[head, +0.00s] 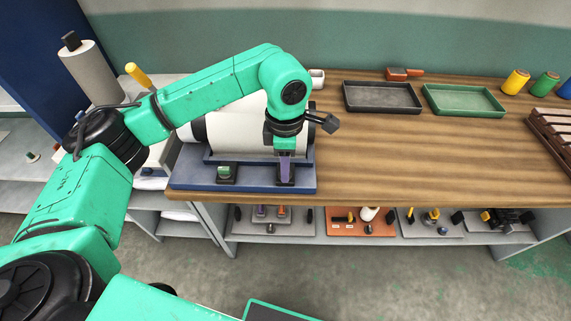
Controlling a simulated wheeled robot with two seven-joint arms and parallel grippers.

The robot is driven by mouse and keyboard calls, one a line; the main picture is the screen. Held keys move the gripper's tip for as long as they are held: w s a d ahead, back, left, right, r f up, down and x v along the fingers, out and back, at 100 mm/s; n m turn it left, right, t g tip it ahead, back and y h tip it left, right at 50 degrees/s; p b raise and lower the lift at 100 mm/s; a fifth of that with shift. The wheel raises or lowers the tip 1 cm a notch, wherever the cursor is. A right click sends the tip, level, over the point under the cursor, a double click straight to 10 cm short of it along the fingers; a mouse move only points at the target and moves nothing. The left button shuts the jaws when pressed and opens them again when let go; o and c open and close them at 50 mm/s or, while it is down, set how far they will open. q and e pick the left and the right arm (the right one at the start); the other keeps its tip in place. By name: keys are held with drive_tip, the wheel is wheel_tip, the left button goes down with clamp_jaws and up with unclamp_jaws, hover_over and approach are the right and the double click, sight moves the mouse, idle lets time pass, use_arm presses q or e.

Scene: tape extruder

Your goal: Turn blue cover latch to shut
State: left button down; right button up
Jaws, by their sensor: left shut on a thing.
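The tape extruder stands at the left end of the wooden bench, with a white rounded cover (232,130) on a dark blue base (205,178). My left arm reaches over the cover from the left. My left gripper (286,172) points down at the front right of the base. It is shut on a small bluish-purple piece there, which looks like the cover latch (286,165). The fingers and wrist hide much of it, and its exact angle cannot be told. A second dark fitting with a green part (226,173) sits left of it on the front edge. My right gripper is not in view.
A grey tray (382,111) and a green tray (463,114) lie at the back of the bench, with an orange-brown tool (403,74) behind. Spools (515,81) stand at the far right. A lower shelf (330,236) holds several tools.

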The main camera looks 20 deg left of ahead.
use_arm(q)
drive_tip(key=c, duration=0.6)
unclamp_jaws()
drive_tip(key=shift+w+r, duration=0.1)
drive_tip(key=shift+r, duration=0.05)
drive_tip(key=shift+o, duration=0.2)
wheel_tip(320, 180, up, 14)
drive_tip(key=shift+r, duration=0.25)
drive_tip(key=shift+f, duration=0.1)
